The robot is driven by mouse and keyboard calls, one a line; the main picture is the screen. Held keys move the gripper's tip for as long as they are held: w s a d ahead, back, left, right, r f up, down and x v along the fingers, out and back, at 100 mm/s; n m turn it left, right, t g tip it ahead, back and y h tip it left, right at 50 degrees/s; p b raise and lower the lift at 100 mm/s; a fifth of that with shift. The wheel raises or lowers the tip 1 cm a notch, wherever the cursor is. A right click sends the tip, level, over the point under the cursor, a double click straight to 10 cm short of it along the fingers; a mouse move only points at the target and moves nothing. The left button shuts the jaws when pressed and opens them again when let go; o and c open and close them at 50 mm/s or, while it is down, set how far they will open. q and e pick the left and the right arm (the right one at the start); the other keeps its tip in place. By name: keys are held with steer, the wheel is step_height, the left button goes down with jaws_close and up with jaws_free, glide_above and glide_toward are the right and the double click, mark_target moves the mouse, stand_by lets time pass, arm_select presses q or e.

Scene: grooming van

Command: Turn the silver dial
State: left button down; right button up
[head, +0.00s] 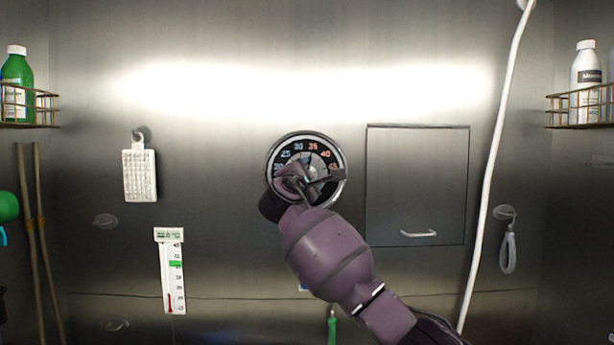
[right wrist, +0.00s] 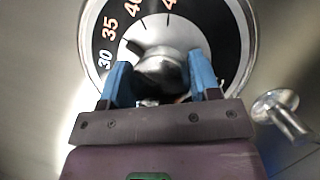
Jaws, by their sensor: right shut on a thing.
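The silver dial (head: 320,165) sits in a round black gauge face with a silver rim on the steel back wall. Numbers such as 30, 35 and 40 show around it. My right gripper (head: 308,178) is in front of the dial and covers its lower left part. In the right wrist view, the dial's silver knob (right wrist: 160,65) is between the two blue fingers of my right gripper (right wrist: 163,82), which is shut on it. A dark pointer mark shows at the knob's upper left there. My left gripper is not in view.
A cabinet door (head: 417,180) with a handle is right of the dial. A white hose (head: 492,170) hangs farther right. A white brush (head: 140,175) and a thermometer strip (head: 172,275) hang at left. Wire baskets (head: 28,108) with bottles are at both sides.

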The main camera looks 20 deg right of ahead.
steer(key=o, duration=0.9)
steer(key=b+v, duration=0.1)
steer(key=v, duration=1)
